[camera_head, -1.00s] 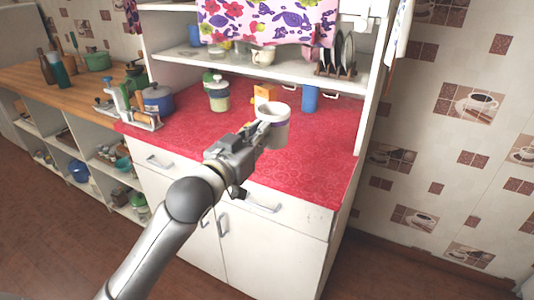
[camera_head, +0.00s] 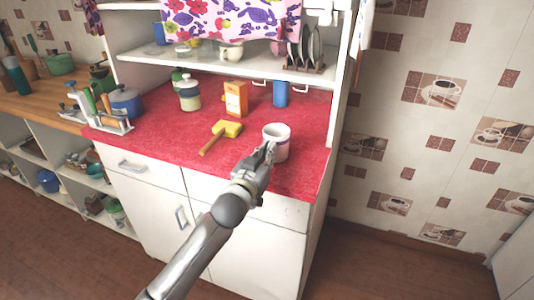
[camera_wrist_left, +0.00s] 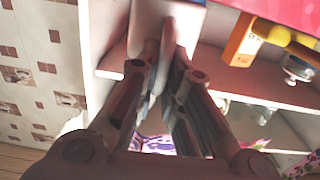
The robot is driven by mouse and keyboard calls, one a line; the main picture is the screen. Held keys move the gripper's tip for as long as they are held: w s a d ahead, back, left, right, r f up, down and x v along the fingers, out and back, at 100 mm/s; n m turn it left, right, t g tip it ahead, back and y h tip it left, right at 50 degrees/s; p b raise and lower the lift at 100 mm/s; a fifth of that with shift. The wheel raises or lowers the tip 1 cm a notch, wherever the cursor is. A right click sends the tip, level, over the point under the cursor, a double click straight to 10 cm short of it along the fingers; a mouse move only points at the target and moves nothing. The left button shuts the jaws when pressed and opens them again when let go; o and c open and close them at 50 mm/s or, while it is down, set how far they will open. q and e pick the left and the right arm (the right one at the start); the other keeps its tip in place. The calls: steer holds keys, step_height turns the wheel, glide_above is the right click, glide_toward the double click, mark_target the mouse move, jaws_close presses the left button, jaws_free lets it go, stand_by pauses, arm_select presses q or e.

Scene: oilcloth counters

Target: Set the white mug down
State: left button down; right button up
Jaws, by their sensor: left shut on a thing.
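The white mug (camera_head: 277,143) is upright at the front right of the red counter (camera_head: 180,148). My left gripper (camera_head: 265,155) is shut on its near side, fingers at the wall. I cannot tell whether the mug's base touches the red surface. In the left wrist view, the two fingers (camera_wrist_left: 165,65) come close together, and a pale surface that looks like the mug (camera_wrist_left: 182,18) shows at their tips. My right gripper is not in view.
A yellow-headed tool with a wooden handle (camera_head: 226,130) lies left of the mug. Behind stand an orange box (camera_head: 235,99), a blue cup (camera_head: 281,94) and a lidded jar (camera_head: 190,96). Open red surface lies between the mug and the blue cup. The counter's right edge is close.

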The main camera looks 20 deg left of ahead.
arm_select(q)
steer(key=shift+f, duration=0.15)
steer(key=c, duration=2)
jaws_free()
steer(key=shift+f, duration=0.15)
steer(key=o, duration=0.5)
steer(key=shift+c, duration=0.2)
steer(key=shift+r, duration=0.2)
steer(key=s+b, duration=0.1)
steer(key=s, duration=1.1)
steer(key=shift+a, duration=0.3)
